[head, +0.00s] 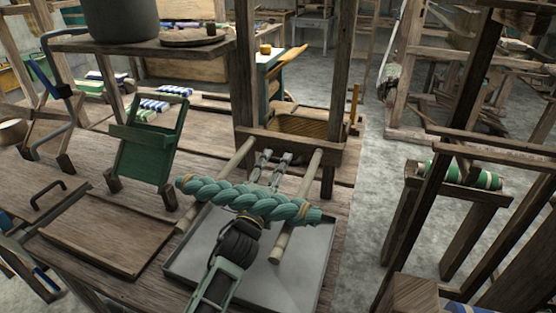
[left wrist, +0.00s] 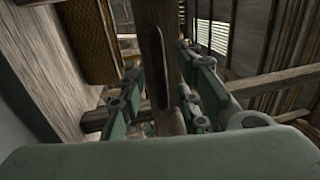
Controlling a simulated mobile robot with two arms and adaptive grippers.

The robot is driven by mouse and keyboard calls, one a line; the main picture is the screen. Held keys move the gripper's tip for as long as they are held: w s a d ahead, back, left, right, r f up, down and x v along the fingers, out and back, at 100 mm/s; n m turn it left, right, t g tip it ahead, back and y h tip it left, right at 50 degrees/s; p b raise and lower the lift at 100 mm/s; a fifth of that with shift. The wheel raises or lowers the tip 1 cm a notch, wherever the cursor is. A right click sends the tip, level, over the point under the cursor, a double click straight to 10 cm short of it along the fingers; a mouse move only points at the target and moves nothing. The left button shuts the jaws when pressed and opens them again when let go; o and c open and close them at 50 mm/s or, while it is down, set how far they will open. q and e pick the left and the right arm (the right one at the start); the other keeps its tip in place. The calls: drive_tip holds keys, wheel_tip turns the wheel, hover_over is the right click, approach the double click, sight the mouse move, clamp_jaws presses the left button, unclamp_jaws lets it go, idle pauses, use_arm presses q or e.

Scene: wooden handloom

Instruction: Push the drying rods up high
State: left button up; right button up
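Two pale wooden drying rods, a left one (head: 238,158) and a right one (head: 283,240), stick out from a wooden crossbar (head: 300,146) between two posts. A thick twisted teal skein (head: 215,191) lies across both rods. My left gripper (head: 276,157) reaches between the rods, its fingertips close to the crossbar; the skein hides part of its body. In the left wrist view its fingers (left wrist: 157,75) stand apart, with a dark wooden bar (left wrist: 158,50) running between them. I cannot tell whether they touch it. My right gripper is not in view.
A grey metal tray (head: 300,276) lies below the rods on the wooden table (head: 75,187). A green frame (head: 147,150) and a wooden board (head: 105,232) are at left. A dark slanted post (head: 440,150) and a bench (head: 455,189) with a green-and-white roll (head: 462,176) stand at right.

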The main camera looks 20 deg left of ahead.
use_arm(q)
drive_tip(key=shift+w+r, duration=0.2)
drive_tip(key=shift+w, duration=1.1)
clamp_jaws()
